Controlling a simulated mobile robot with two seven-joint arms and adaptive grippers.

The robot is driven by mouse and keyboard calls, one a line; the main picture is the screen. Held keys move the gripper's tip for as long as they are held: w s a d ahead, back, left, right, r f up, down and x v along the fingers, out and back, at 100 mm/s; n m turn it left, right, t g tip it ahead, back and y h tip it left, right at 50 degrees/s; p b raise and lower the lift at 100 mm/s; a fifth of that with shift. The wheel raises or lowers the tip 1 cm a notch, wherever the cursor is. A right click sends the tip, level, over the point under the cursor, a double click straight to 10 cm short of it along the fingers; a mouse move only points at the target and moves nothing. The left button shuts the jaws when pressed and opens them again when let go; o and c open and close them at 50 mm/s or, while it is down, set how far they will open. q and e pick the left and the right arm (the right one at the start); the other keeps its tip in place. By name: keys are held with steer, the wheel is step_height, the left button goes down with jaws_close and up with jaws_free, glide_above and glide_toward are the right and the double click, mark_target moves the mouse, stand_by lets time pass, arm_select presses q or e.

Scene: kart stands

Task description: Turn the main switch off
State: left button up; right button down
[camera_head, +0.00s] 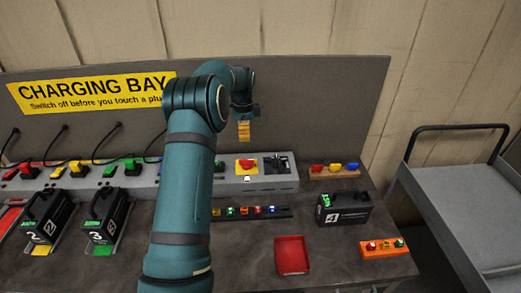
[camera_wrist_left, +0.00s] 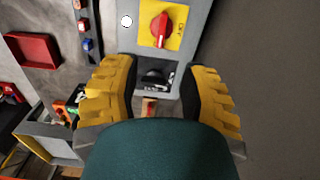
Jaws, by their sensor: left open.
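The main switch (camera_head: 246,165) is a red rotary knob on a yellow plate, on top of the grey charging housing (camera_head: 228,183). In the left wrist view the knob (camera_wrist_left: 160,28) is at the top, its grip running nearly up and down the picture. Small lettering on the plate is too small to read surely. My left gripper (camera_head: 244,130) has yellow padded fingers, pointing down above the knob in the head view. In the left wrist view its fingers (camera_wrist_left: 158,68) are apart with nothing between them, and the knob is beyond their tips. My right gripper does not show.
A black fitting (camera_head: 277,163) is right of the switch. Black battery 4 (camera_head: 343,207), a red tray (camera_head: 291,255) and an orange block (camera_head: 384,247) lie on the bench. More batteries (camera_head: 105,216) and cables are left. A grey trolley (camera_head: 458,190) stands right.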

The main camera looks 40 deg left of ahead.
mark_target(246, 160)
arm_select(q)
step_height(246, 160, down, 14)
steer(key=shift+w+r, duration=0.15)
steer(key=shift+r, duration=0.1)
stand_by(0.4)
jaws_close()
